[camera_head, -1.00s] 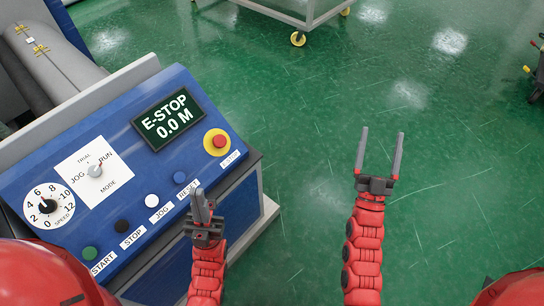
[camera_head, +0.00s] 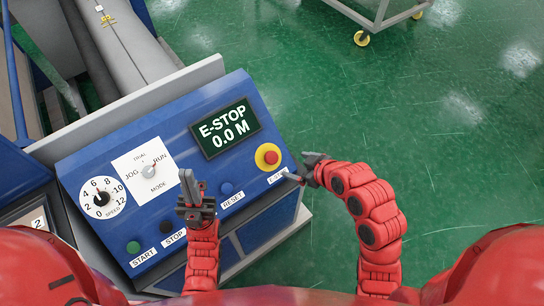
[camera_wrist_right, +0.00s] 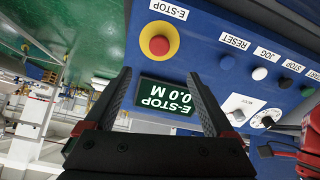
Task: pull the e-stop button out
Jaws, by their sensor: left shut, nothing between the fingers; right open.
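The red e-stop button (camera_head: 270,157) sits on a yellow round base at the right end of the blue sloped control panel (camera_head: 172,204). In the right wrist view the e-stop button (camera_wrist_right: 159,45) lies just beyond the fingertips, roughly centred between them. My right gripper (camera_head: 295,166) is open and empty, close to the right of the button, its fingers pointing toward the panel; it also shows in the right wrist view (camera_wrist_right: 158,76). No contact with the button shows. My left gripper (camera_head: 187,176) is shut and empty, in front of the panel's middle.
The display (camera_head: 225,129) reads E-STOP 0.0 M. The mode knob (camera_head: 149,171), speed dial (camera_head: 102,198) and blue reset button (camera_head: 227,188) are on the same panel. A wheeled cart (camera_head: 377,17) stands at the back. Green floor to the right is open.

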